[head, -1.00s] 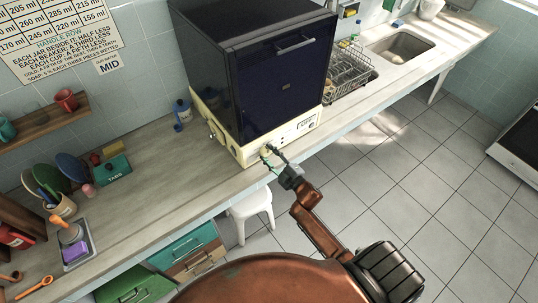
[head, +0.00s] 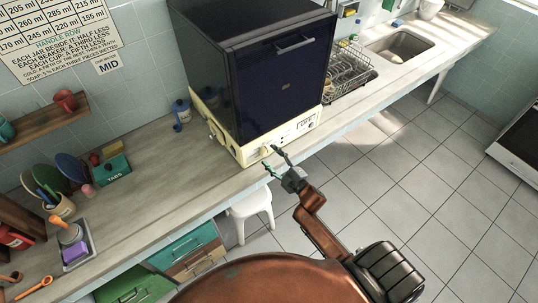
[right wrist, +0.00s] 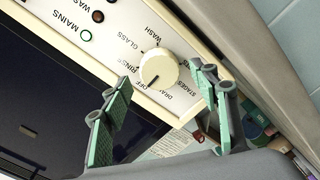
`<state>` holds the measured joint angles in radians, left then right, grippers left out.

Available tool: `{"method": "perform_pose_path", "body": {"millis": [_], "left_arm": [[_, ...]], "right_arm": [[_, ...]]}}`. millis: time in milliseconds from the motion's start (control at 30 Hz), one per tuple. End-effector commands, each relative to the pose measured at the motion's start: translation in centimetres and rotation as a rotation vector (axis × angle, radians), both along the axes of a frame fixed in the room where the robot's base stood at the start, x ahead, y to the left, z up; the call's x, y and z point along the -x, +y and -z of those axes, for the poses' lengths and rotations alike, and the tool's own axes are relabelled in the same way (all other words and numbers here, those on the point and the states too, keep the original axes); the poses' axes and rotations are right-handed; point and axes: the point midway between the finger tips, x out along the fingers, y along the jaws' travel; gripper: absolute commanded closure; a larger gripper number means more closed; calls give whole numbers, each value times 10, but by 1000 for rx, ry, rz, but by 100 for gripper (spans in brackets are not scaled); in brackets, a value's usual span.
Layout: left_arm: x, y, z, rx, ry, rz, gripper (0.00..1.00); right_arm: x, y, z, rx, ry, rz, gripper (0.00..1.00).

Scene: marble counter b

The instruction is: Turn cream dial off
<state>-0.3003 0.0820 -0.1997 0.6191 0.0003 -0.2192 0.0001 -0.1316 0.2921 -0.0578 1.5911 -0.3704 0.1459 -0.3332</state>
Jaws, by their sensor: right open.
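The cream dial (right wrist: 158,68) is on the cream front panel of a dark blue machine (head: 285,90) on the counter. In the right wrist view its dark pointer line points down-left, toward the OFF label. WASH, GLASS, RINSE and DRAIN labels ring it. In the head view the dial (head: 265,150) shows small beside my fingers. My right gripper (head: 275,160) is open and empty in front of the panel. In the right wrist view its two green-padded fingers (right wrist: 160,104) are apart, below and to either side of the dial, not visibly touching it.
A green indicator (right wrist: 87,36) marked MAINS sits on the same panel. A white stool (head: 252,208) stands under the counter edge. A dish rack (head: 347,75) and sink (head: 400,47) are to the right. The counter (head: 150,170) left of the machine is partly clear.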

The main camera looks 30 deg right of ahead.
Motion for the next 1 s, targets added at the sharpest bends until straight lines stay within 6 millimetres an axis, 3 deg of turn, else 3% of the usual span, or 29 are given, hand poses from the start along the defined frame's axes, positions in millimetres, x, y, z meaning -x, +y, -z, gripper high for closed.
{"method": "perform_pose_path", "body": {"millis": [200,433,600,1000], "left_arm": [[-1,-1,0,1,-1,0,100],[-1,-2,0,2,-1,0,100],[-1,-2,0,2,-1,0,100],[-1,-2,0,2,-1,0,100]], "right_arm": [[48,-6,0,0,2,1,45],[86,-11,-3,-1,1,1,45],[97,-12,-3,0,1,1,45],[99,-12,-4,0,-1,1,45]]}}
